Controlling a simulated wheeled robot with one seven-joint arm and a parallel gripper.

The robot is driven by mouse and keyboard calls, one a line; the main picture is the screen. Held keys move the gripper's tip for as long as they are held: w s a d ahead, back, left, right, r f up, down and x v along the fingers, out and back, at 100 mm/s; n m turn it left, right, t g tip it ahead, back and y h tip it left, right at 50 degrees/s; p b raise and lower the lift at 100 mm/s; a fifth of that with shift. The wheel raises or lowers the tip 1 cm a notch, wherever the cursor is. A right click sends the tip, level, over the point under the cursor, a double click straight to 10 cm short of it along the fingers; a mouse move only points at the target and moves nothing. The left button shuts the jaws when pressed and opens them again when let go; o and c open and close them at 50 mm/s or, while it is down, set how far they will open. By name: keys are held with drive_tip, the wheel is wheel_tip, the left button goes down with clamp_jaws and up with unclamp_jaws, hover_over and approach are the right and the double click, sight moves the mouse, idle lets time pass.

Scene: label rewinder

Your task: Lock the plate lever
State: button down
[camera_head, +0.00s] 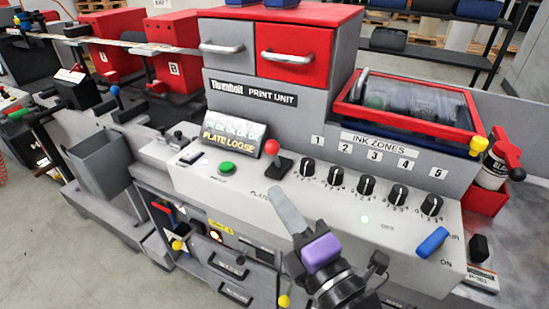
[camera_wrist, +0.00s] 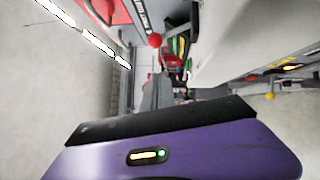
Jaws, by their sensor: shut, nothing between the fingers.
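The plate lever appears to be the red-knobbed lever (camera_head: 271,149) on the print unit's console; it stands up from a dark base, right of the display. The display (camera_head: 229,138) reads "PLATE LOOSE". My gripper (camera_head: 276,194) reaches over the console from the front, below the lever and apart from its knob. Its grey fingers are shut and empty, and they cover part of a label beginning "PLATE". In the wrist view my purple gripper body fills the bottom, and a red ball knob (camera_wrist: 155,41) shows above it; I cannot tell if it is the same lever.
A green button (camera_head: 227,168) sits left of the lever. A row of black knobs (camera_head: 366,185) lies to the right, then a blue handle (camera_head: 432,242). Yellow-knobbed levers (camera_head: 178,245) stick out from the lower front. The red-framed ink cover (camera_head: 410,105) stands behind.

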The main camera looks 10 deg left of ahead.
sight(276, 155)
drive_tip(key=w, duration=0.2)
drive_tip(key=w+a+r+p, duration=0.1)
drive_tip(key=w, duration=0.1)
drive_tip(key=w+a+p, duration=0.1)
drive_tip(key=w, duration=0.1)
drive_tip(key=shift+w+r, duration=0.15)
drive_tip(key=shift+w, duration=0.05)
drive_tip(key=shift+w+d, duration=0.1)
drive_tip(key=shift+w, duration=0.45)
drive_tip(key=shift+w+r, duration=0.1)
